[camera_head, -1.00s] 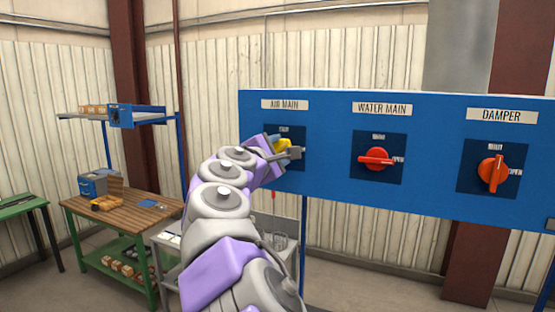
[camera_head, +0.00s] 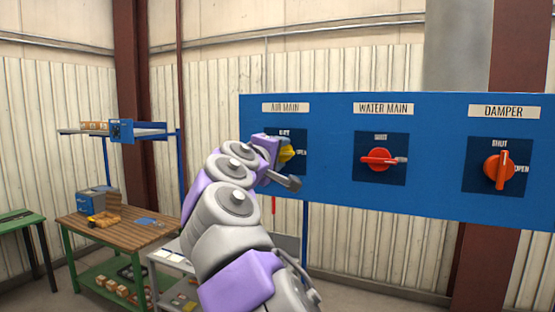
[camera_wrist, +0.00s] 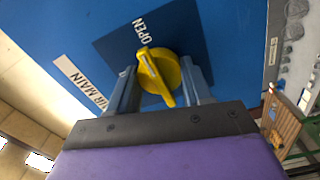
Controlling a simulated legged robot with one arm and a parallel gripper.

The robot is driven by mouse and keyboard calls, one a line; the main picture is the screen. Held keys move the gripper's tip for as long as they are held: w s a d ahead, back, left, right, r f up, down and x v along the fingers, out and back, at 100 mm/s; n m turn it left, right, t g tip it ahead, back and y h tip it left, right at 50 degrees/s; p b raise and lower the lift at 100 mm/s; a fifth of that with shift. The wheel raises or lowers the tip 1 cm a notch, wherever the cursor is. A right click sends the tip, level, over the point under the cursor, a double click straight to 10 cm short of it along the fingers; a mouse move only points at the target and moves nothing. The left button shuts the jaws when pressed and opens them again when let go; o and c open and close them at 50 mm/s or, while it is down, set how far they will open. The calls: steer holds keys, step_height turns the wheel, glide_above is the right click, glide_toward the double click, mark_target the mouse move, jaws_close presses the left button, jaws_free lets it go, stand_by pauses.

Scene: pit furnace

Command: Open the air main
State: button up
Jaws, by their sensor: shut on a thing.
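The yellow air main knob (camera_head: 286,153) sits on a dark square plate under the AIR MAIN label (camera_head: 285,107) at the left end of the blue panel. My gripper (camera_head: 279,166) is at the knob and partly covers it and its plate. In the wrist view the yellow knob (camera_wrist: 158,76) lies between the two grey fingers of my gripper (camera_wrist: 160,82), which is shut on it. There, one end of the knob's raised bar lies close to the word OPEN (camera_wrist: 140,32); the other end points towards the gripper body.
On the same blue panel (camera_head: 334,180), the red water main handle (camera_head: 378,159) lies level and the red-orange damper handle (camera_head: 499,171) stands upright. A wooden-topped workbench (camera_head: 128,236) and a grey cart (camera_head: 165,262) stand at the lower left.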

steer(key=shift+f+m, duration=0.3)
steer(key=shift+f, duration=0.1)
steer(key=o, duration=1)
steer(key=shift+r, duration=0.2)
steer(key=shift+o, duration=0.2)
steer(key=shift+s, duration=0.1)
steer(key=b+v, duration=0.2)
steer(key=v, duration=1.5)
steer(key=shift+a, duration=0.1)
